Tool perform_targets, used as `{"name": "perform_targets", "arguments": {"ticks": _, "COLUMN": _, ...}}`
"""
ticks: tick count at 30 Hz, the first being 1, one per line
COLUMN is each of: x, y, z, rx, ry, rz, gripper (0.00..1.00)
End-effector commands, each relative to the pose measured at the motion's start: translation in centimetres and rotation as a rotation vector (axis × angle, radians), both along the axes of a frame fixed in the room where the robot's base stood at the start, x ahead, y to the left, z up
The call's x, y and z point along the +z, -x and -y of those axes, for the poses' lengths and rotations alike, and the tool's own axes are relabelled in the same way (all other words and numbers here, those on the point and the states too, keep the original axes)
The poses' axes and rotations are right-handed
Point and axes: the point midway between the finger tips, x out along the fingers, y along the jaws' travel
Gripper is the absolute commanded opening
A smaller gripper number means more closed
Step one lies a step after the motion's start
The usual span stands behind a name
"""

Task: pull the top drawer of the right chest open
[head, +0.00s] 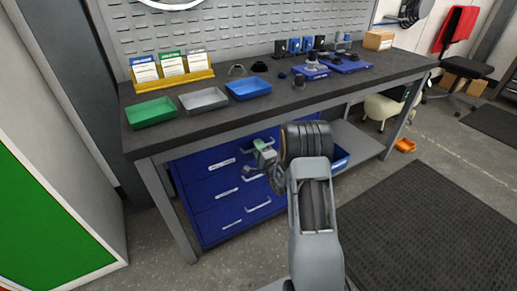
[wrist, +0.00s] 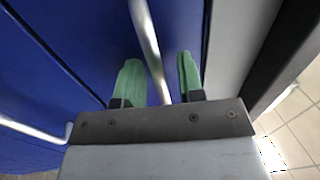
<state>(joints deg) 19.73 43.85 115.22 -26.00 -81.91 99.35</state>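A blue drawer chest (head: 205,195) stands under the workbench, with several drawers, pale labels and metal bar handles. I see only this chest clearly; my arm hides the area to its right. My gripper (head: 265,152), with green fingers, is at the top drawer's handle (head: 250,150). In the wrist view my gripper (wrist: 160,78) is open, one finger on each side of a metal handle bar (wrist: 150,45). The bar runs between the fingers with a gap visible on both sides. The drawer front looks closed.
A second handle (wrist: 30,130) shows at the left of the wrist view. The workbench (head: 215,112) overhangs the chest and carries green, grey and blue trays. A bench leg (head: 167,212) stands left of the chest. Floor in front is clear, with a dark mat (head: 430,230) at right.

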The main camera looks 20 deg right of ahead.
Motion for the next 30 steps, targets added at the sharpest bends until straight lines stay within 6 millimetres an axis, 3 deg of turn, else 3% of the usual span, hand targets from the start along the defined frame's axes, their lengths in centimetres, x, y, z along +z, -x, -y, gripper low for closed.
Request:
{"name": "perform_targets", "arguments": {"ticks": 4, "x": -0.01, "y": 0.02, "z": 0.00, "rx": 0.000, "ry": 0.000, "rz": 0.000, "gripper": 0.35}}
{"name": "perform_targets", "arguments": {"ticks": 15, "x": -0.02, "y": 0.04, "z": 0.01, "rx": 0.000, "ry": 0.000, "rz": 0.000, "gripper": 0.00}}
{"name": "perform_targets", "arguments": {"ticks": 30, "x": -0.06, "y": 0.18, "z": 0.05, "rx": 0.000, "ry": 0.000, "rz": -0.001, "gripper": 0.00}}
